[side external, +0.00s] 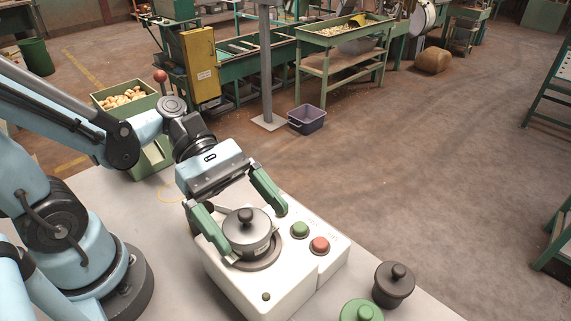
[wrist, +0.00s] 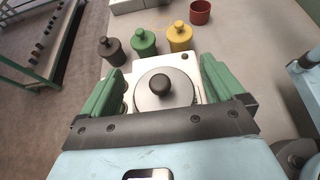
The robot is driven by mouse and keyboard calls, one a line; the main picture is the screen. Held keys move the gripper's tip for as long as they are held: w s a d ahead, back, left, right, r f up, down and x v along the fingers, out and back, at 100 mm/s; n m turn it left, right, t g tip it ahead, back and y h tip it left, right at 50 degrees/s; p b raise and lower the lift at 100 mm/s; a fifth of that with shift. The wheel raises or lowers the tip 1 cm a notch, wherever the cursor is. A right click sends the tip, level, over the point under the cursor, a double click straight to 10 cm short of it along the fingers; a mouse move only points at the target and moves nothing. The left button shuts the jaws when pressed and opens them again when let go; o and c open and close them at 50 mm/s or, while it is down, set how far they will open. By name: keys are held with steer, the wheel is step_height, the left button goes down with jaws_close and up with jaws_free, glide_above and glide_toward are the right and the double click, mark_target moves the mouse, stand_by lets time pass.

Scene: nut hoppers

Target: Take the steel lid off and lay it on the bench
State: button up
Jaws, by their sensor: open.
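The steel lid (side external: 247,236) is grey and round with a dark knob. It sits on the opening in the top of a white box (side external: 236,282). In the wrist view the lid (wrist: 150,99) shows from above between my two green fingers. My gripper (side external: 256,232) is open, with one finger on each side of the lid. Whether either finger touches the lid I cannot tell. The gripper also shows in the wrist view (wrist: 163,72). The pale grey bench (side external: 425,306) carries the box.
A dark knobbed pot (side external: 392,288) and a green one (side external: 361,312) stand beside the box. A yellow pot (wrist: 180,40) and a red cup (wrist: 200,13) show in the wrist view. Green (side external: 300,230) and red (side external: 320,245) buttons are on the box.

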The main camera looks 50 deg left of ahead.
steer(key=shift+c, duration=0.2)
steer(key=c, duration=1)
